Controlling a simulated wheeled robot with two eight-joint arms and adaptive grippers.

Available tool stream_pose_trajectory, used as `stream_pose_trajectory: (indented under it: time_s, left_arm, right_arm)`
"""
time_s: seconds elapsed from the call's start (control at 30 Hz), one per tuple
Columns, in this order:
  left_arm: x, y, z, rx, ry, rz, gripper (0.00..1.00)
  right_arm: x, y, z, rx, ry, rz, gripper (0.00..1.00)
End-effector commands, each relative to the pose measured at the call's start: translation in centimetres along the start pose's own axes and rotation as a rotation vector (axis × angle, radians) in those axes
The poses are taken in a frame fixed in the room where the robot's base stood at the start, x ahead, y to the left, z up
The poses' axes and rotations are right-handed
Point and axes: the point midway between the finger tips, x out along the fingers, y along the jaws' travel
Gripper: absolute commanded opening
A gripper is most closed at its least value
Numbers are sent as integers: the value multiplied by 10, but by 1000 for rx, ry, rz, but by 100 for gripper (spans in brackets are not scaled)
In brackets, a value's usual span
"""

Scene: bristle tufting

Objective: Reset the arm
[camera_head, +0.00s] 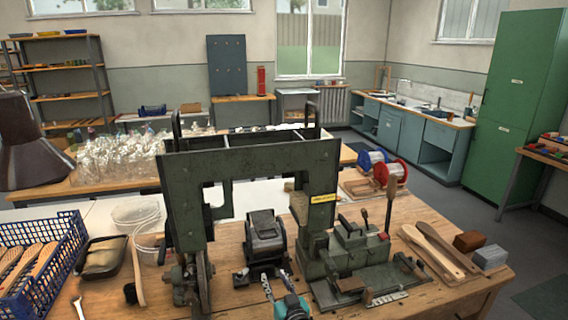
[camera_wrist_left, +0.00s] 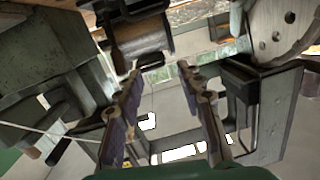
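My left gripper (camera_head: 275,278) shows at the bottom middle of the head view, low in front of the green tufting machine (camera_head: 250,150) on the wooden bench. In the left wrist view, its two fingers (camera_wrist_left: 160,74) with purple pads stand apart, with nothing held between them. A dark spool-like part (camera_wrist_left: 140,40) shows beyond the fingertips, and a thin pale strand runs on the left. In the head view, a dark motor-like unit (camera_head: 265,237) stands behind the gripper. My right gripper does not show in either view.
A blue crate (camera_head: 75,235) of brush blanks, a dark tray (camera_head: 100,257) and clear tubs (camera_head: 137,210) stand at left. Wooden paddles (camera_head: 440,250), a brown block (camera_head: 469,241) and a grey block (camera_head: 490,257) lie at right. Red and blue spools (camera_head: 391,173) stand behind.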

Motion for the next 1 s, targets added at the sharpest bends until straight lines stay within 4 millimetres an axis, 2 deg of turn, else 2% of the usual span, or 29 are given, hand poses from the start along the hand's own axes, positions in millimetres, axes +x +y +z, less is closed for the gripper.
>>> stream_pose_trajectory:
  time_s: [0.03, 0.1, 0.27, 0.37, 0.5, 0.63, 0.8, 0.9, 1.0]
  left_arm:
    - [3, -27, -8, 22, -64, -26, 38]
    - [3, -59, -13, 53, -158, -46, 38]
    - [-14, -125, -16, 110, -362, -51, 38]
    - [-36, -162, -14, 134, -480, -28, 38]
    - [-77, -203, -6, 149, -625, 35, 38]
    - [-122, -230, 5, 146, -732, 122, 38]
    - [-176, -245, 20, 124, -812, 246, 38]
    - [-198, -247, 25, 112, -829, 304, 38]
    - [-210, -246, 28, 105, -835, 341, 38]
  right_arm:
    - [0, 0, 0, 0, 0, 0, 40]
    - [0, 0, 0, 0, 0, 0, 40]
    - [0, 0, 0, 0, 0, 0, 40]
    - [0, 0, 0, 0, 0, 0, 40]
    - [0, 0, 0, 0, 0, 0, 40]
    - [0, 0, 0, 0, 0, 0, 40]
    - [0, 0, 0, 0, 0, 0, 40]
    - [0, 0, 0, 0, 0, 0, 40]
    - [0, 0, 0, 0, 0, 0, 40]
